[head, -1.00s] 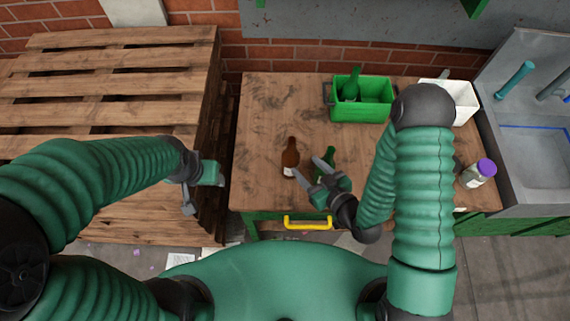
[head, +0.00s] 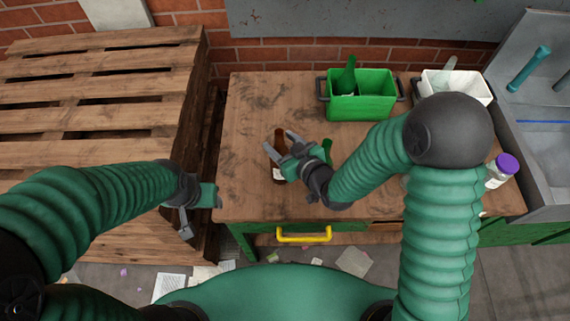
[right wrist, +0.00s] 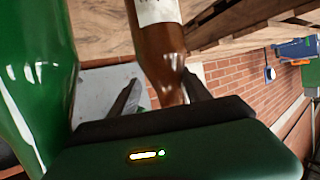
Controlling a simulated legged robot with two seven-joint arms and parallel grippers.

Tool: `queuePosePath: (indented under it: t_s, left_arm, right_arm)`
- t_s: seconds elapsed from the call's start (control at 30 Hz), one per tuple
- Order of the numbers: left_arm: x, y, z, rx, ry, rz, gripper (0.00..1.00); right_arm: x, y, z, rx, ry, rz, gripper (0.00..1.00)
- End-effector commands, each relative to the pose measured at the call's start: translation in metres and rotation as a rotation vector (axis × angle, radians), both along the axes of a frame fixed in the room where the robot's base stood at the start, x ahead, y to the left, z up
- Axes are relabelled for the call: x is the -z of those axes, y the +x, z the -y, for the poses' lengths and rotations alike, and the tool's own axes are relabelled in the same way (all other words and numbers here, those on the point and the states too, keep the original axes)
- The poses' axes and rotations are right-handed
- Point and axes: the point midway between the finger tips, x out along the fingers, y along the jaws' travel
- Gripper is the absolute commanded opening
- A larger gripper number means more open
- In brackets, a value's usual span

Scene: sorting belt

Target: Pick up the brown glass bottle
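The brown glass bottle (head: 278,174) stands on the wooden table, partly hidden by my right gripper (head: 280,143). That gripper is open, with one finger on each side of the bottle's upper part. In the right wrist view, the bottle's neck (right wrist: 168,72) lies between the two spread fingers, nearer the right one; a pale label shows on its body. I cannot tell whether a finger touches it. My left gripper (head: 202,213) looks open and empty, left of the table's front corner.
A green bottle (head: 327,147) stands just right of my right gripper, mostly hidden; it is large in the wrist view (right wrist: 35,75). A green bin (head: 362,108) with a green bottle and a white bin (head: 468,88) stand behind. A purple-capped jar (head: 498,172) is at the right.

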Motion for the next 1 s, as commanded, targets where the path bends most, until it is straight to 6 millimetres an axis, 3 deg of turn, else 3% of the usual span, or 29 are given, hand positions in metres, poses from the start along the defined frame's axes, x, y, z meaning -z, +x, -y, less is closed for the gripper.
queuePosePath:
  t_s: [0.27, 0.7, 1.0]
  left_arm:
    - [0.0001, -0.0004, -0.0005, -0.001, 0.000, -0.001, 0.55]
    - [0.0002, -0.0004, -0.0003, -0.001, 0.000, -0.001, 0.55]
    - [0.0004, -0.0004, -0.0004, -0.001, 0.000, -0.001, 0.55]
  right_arm:
    - [0.0045, 0.0061, -0.0079, -0.001, -0.004, -0.001, 0.55]
    - [0.0053, 0.0059, -0.0037, -0.001, -0.001, -0.002, 0.00]
    - [0.0063, 0.0058, -0.0056, -0.001, -0.003, -0.005, 0.00]
